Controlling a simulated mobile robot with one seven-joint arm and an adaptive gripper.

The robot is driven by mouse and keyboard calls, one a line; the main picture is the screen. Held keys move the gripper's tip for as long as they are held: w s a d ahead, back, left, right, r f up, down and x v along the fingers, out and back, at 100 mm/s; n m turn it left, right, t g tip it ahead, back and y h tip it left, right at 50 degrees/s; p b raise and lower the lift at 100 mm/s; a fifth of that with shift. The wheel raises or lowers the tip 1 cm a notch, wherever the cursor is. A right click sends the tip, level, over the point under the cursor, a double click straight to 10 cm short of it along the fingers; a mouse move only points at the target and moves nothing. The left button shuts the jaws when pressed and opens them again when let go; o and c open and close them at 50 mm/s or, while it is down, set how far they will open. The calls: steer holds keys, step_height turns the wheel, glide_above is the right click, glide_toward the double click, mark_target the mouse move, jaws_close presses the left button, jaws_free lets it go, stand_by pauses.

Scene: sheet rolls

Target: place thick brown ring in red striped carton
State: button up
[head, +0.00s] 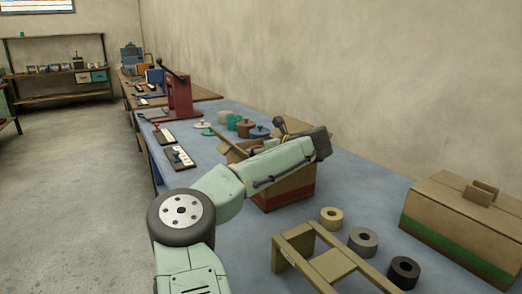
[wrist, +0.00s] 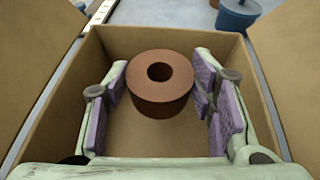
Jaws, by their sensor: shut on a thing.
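The thick brown ring (wrist: 160,98) sits between the purple-padded fingers of my gripper (wrist: 161,92) in the wrist view. My gripper is shut on it, with the ring's hole facing up toward the camera. Around them are the cardboard walls of the open red striped carton (wrist: 66,88), with the ring over its floor. I cannot tell whether the ring touches the floor. In the head view the carton (head: 288,192) stands on the blue bench, its red band low on the side. My arm hides much of its opening, and the ring and fingertips are hidden there.
A closed green striped carton (head: 463,225) stands at the right. Tan (head: 331,217), grey (head: 363,241) and black (head: 403,271) rolls stand in front of it, beside a wooden frame (head: 330,264). Several lidded pots and a red press (head: 180,97) stand farther back.

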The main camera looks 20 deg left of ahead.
steer(key=shift+f, duration=0.55)
steer(key=o, duration=1.2)
steer(key=shift+r, duration=0.6)
steer(key=b+v, duration=0.1)
steer(key=v, duration=1.1)
steer(key=shift+b, duration=0.3)
